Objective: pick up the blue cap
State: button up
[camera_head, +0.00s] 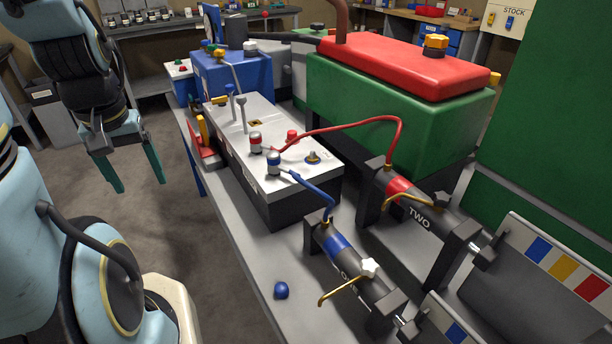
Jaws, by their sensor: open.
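The blue cap (281,291) is a small rounded dark blue piece. It lies on the bare grey bench top (247,222) near the front edge, left of the cylinder with the blue band (338,247). My gripper (140,187) is open and empty, with two green fingers pointing down. It hangs over the floor to the left of the bench, well apart from the cap and farther back in the picture.
A white-topped control box (258,147) with levers and hoses stands behind the cap. A brass handle (345,289) sticks out right of the cap. A second cylinder, marked TWO (420,217), and a green tank (390,110) stand right. The bench around the cap is clear on the left.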

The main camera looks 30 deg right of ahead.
aim_at(281, 289)
jog(key=j+z, duration=0.4)
jog(key=j, duration=0.15)
jog(key=j+z, duration=0.4)
jog(key=j, duration=0.15)
